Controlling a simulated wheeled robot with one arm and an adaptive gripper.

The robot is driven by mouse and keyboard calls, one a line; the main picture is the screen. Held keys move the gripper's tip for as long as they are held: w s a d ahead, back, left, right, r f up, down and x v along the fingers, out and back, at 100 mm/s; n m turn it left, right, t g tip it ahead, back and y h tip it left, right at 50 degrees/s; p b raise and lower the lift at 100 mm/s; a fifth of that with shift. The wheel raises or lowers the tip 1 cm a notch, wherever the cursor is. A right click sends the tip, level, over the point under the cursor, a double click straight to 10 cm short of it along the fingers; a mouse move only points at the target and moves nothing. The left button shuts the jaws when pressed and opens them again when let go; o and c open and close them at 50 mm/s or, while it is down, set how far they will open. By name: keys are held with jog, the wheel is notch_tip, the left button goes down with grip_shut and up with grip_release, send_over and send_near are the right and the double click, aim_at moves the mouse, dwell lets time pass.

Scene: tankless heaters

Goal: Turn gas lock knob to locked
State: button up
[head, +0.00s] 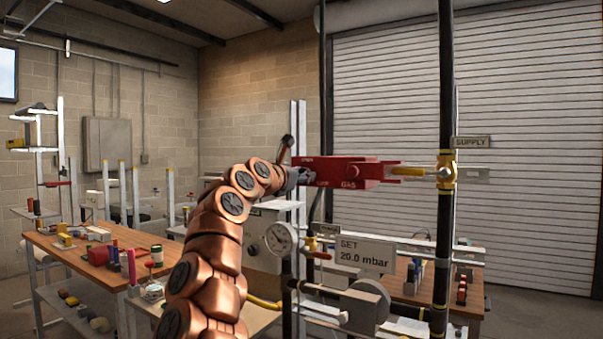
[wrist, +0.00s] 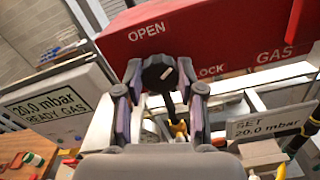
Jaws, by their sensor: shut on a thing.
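The red gas lock box (head: 352,172) is mounted on the pipe stand in the head view, with OPEN, LOCK and GAS lettering. It fills the top of the wrist view (wrist: 225,38). The dark round knob (wrist: 158,70) is on its face, below OPEN and left of LOCK. A small pale mark shows on the knob's right half; which setting it points to I cannot tell. My gripper (wrist: 160,84) is shut on the knob, one finger on each side. In the head view my gripper (head: 297,177) is at the box's left end, and the knob is hidden.
A yellow-handled supply valve (head: 446,173) is on the black pipe at right. A pressure gauge (head: 280,238) and a SET 20.0 mbar sign (head: 364,254) are below the box. A cluttered workbench (head: 90,262) stands at left.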

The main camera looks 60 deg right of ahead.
jog(key=shift+m+p, duration=0.45)
jog(key=shift+m, duration=2.95)
jog(key=o, duration=1.1)
jog(key=shift+o, duration=0.2)
jog(key=shift+a, duration=0.1)
jog(key=a, duration=1.1)
jog(key=shift+s+a, duration=0.3)
jog(key=shift+a, duration=0.1)
